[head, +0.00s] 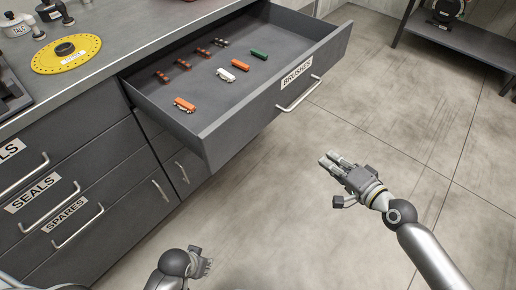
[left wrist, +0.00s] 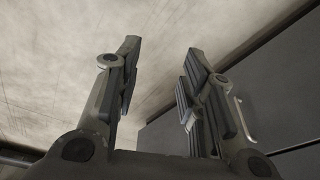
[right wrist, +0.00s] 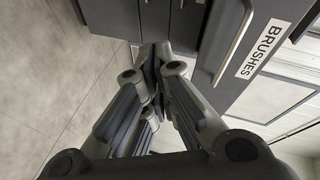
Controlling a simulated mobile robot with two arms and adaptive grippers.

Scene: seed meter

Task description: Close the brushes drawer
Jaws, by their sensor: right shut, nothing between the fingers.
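The brushes drawer (head: 232,128) is pulled far out of the grey cabinet, and several small orange, green, white and dark brushes lie in it. Its front carries the BRUSHES label (head: 297,74) and a silver bar handle (head: 298,94); the label also shows in the right wrist view (right wrist: 258,50). My right gripper (head: 330,160) is shut and empty, over the floor in front of the drawer front, apart from it. It also shows in the right wrist view (right wrist: 153,62). My left gripper (head: 205,262) is low near the bottom of the head view. In the left wrist view (left wrist: 160,65) its fingers stand apart, empty.
The cabinet has other closed drawers, labelled SEALS (head: 32,194) and SPARES (head: 66,215). The worktop (head: 135,30) holds a yellow disc (head: 66,54) and small containers. A dark shelf (head: 462,38) stands at the upper right. The floor (head: 300,220) in front is clear.

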